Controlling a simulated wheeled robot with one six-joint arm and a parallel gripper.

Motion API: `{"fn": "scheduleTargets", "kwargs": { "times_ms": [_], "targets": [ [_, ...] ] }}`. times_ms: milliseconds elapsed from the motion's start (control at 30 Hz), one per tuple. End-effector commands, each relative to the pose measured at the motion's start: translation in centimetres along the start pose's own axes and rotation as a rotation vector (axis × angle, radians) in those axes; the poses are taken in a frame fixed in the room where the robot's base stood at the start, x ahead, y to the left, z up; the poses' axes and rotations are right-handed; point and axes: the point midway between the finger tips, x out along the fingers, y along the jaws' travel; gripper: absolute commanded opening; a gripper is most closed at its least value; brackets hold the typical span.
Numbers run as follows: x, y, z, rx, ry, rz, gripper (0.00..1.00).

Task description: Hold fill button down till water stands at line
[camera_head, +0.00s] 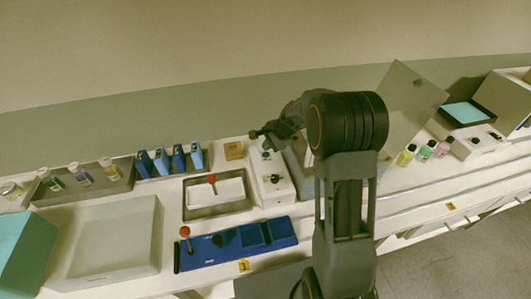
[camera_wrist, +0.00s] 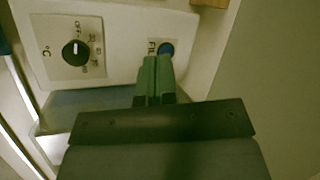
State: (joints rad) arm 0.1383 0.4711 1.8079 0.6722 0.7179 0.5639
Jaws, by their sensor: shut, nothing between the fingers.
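The white control unit (camera_head: 272,190) stands on the bench, left of my arm. In the wrist view its panel (camera_wrist: 110,20) carries a black dial (camera_wrist: 76,53) marked OFF and °C. The blue fill button (camera_wrist: 166,48) is to the right of the dial, with the label beside it partly covered. My gripper (camera_wrist: 156,62) is shut and empty, its fingertips at the lower edge of the button; I cannot tell whether they touch it. In the head view my gripper (camera_head: 257,134) is over the unit's back end. No water or fill line can be made out.
A tray with a red-knobbed tool (camera_head: 211,179) and a blue holder (camera_head: 222,249) lie left of the unit. Blue packs (camera_head: 179,158) and a small tan box (camera_head: 234,150) stand behind.

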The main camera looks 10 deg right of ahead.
Motion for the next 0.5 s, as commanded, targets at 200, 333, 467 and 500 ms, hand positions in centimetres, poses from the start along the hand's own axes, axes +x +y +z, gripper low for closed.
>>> {"fn": "scheduleTargets", "kwargs": {
  "times_ms": [200, 333, 467, 500],
  "targets": [
    [-0.7, -5.1, -1.4, 0.294, 0.0, -0.163, 0.0],
    [-0.9, -5.7, -1.5, 0.4, -0.006, -0.194, 0.0],
    [-0.9, -5.7, -1.6, 0.434, -0.006, -0.196, 0.0],
    [-0.9, -5.7, -1.5, 0.438, -0.007, -0.195, 0.0]
  ]
}}
